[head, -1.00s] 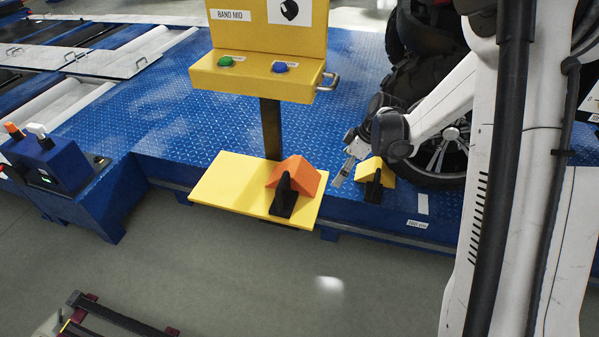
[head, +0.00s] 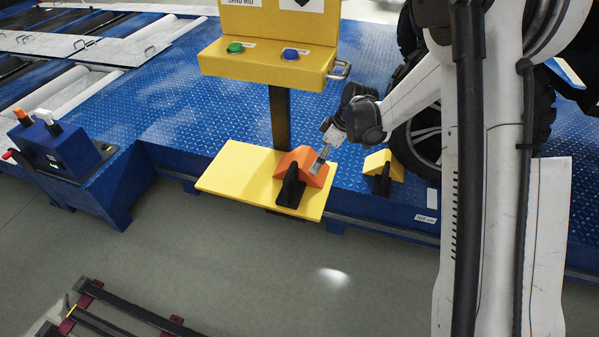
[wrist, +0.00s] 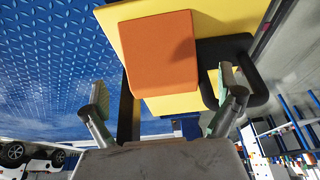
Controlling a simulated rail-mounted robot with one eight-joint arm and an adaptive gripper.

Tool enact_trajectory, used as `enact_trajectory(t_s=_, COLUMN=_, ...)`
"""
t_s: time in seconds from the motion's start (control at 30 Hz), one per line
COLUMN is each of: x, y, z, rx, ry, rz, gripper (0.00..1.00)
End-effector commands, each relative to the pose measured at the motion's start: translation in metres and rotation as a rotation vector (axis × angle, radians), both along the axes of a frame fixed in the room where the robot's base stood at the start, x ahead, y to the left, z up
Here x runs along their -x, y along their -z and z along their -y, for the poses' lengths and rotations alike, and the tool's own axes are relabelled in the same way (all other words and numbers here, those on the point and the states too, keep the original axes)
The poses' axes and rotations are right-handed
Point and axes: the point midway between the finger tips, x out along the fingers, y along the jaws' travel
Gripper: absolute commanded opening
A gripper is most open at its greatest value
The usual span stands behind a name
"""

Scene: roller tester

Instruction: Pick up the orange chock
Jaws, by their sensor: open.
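The orange chock (head: 299,166) sits on the yellow shelf (head: 228,168) of the stand, with its black handle (head: 290,188) at the front. My gripper (head: 317,167) is at the chock's right side in the head view, overlapping its edge. In the wrist view the chock's orange face (wrist: 160,52) lies ahead, between and beyond the open fingers (wrist: 164,95). The right finger overlaps the black handle (wrist: 262,92) there; I cannot tell whether they touch. The gripper holds nothing.
A yellow chock (head: 384,166) with a black handle stands on the blue platform (head: 190,115), right of the shelf, near a wheel (head: 415,140). The yellow button panel (head: 265,65) and its dark post (head: 280,118) rise behind the orange chock. Grey floor in front is open.

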Motion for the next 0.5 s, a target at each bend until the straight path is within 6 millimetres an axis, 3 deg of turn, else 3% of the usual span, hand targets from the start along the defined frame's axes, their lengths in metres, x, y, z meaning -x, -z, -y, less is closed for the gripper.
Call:
enact_trajectory(t_s=0.27, x=-0.005, y=0.001, z=-0.016, rx=0.000, ry=-0.002, rz=0.001, gripper=1.00)
enact_trajectory(t_s=0.5, x=-0.010, y=0.037, z=-0.028, rx=0.000, ry=-0.002, rz=0.001, gripper=1.00)
